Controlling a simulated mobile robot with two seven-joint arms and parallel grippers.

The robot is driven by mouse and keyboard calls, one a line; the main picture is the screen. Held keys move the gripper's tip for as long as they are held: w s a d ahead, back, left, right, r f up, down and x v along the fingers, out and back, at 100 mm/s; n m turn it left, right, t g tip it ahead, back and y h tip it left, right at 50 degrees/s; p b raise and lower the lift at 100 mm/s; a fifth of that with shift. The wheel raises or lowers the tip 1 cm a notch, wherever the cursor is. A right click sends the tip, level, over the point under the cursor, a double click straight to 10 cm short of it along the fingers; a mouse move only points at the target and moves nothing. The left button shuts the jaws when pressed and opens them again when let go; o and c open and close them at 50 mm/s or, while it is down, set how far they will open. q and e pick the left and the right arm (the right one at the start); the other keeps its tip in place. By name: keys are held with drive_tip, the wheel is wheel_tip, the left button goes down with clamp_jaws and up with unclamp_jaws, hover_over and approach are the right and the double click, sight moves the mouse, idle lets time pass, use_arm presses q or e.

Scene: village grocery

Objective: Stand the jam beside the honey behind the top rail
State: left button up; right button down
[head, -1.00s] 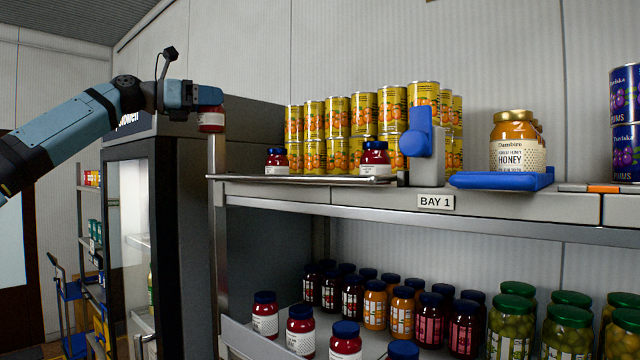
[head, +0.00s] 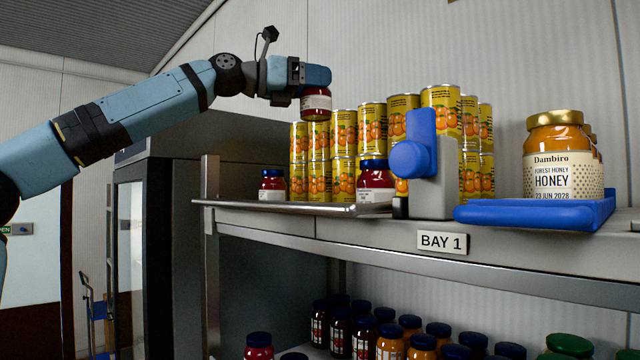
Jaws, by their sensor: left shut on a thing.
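My left gripper (head: 316,78) is shut on a jam jar (head: 316,104), dark red with a white label. The honey jar (head: 562,160), with a gold lid, stands on a blue tray (head: 540,214) at the right of the top shelf. A metal rail (head: 290,207) runs along the shelf's front left edge. Two more jam jars stand behind it, one at left (head: 272,186) and one nearer (head: 375,182). My right gripper is not in view.
Stacked yellow cans (head: 343,150) stand behind the jam jars. A grey block with a blue knob and plate (head: 420,160) stands between the rail and the blue tray. A dark fridge cabinet (head: 170,220) is at left. Jars fill the lower shelf (head: 390,340).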

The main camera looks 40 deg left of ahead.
use_arm(q)
drive_tip(key=f, duration=1.6)
drive_tip(key=shift+w+a+p, duration=0.2)
drive_tip(key=shift+p, duration=0.15)
drive_tip(key=shift+a+f, duration=0.1)
drive_tip(key=shift+f, duration=0.2)
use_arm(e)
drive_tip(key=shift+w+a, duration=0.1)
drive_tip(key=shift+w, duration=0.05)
use_arm(q)
drive_tip(key=o, duration=1.2)
drive_tip(key=shift+f, duration=0.1)
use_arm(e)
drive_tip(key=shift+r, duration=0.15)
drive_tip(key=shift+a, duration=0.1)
